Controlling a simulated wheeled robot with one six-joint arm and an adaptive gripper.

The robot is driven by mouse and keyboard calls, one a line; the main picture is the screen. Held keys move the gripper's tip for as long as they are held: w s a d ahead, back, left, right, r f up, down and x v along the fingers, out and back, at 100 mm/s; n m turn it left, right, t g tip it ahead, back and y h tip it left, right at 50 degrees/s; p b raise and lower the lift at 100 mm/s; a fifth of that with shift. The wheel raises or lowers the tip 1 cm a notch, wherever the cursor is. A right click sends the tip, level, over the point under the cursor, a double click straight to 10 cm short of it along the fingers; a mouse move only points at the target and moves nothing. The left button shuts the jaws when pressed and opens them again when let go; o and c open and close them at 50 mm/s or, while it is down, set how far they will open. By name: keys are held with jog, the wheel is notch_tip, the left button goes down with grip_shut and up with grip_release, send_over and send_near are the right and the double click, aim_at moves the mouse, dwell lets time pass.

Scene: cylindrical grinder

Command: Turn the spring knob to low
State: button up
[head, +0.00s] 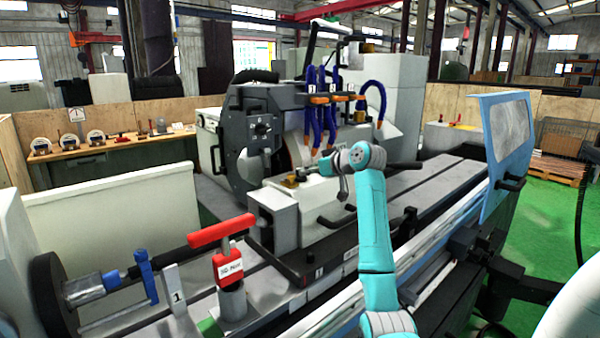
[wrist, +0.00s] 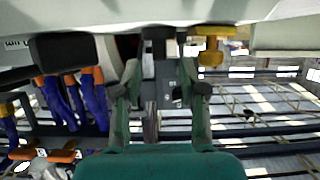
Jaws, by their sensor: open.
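My gripper (head: 328,167) is at the end of the teal arm, over the pale housing (head: 318,190) at the machine's middle. In the wrist view my gripper (wrist: 160,80) has its two fingers apart with nothing held between them. A dark knob-like part (wrist: 158,34) shows just beyond the fingertips, roughly midway between them; contact cannot be told. A brass knob (wrist: 211,45) sits to its right, and brass fittings (head: 291,181) also show left of my gripper in the head view. I cannot tell which part is the spring knob, nor read any low marking.
Blue coolant hoses (head: 313,110) with orange ends hang behind my gripper. The grey wheel guard (head: 262,135) stands to the left. A red-handled part (head: 222,231) stands at front left. The long table (head: 440,180) is clear to the right, up to the blue guard door (head: 500,145).

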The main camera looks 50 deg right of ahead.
jog(key=shift+x, duration=2.6)
grip_shut()
